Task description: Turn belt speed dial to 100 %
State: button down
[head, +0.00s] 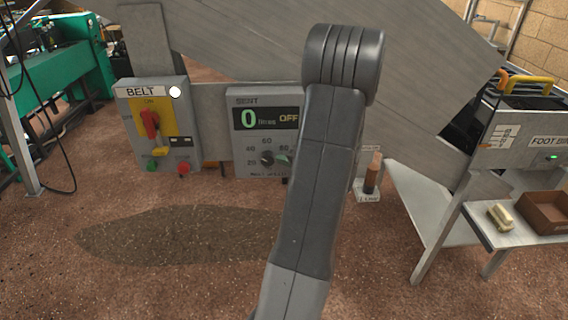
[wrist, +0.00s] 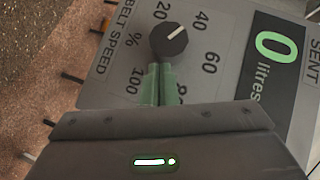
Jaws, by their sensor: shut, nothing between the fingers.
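The belt speed dial (wrist: 170,42) is a dark round knob on a grey panel, with marks 20, 40, 60, 80 and 100 around it. Its white pointer line points at about the 40 mark. My gripper (wrist: 158,72) is shut and empty. Its green fingertips are at the knob's edge, on the side between the 80 and 100 marks; I cannot tell whether they touch it. In the head view the dial (head: 266,158) shows left of my arm, with a green fingertip (head: 283,157) just to its right. My arm hides the panel's right part.
A display (head: 262,118) above the dial reads 0 litres and OFF. Left of the panel stands a BELT box (head: 132,128) with a red switch (head: 150,124) on yellow. A small stand with a brown-handled item (head: 373,172) is right of my arm.

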jog(key=shift+f+b, duration=0.3)
jog(key=shift+b, duration=0.2)
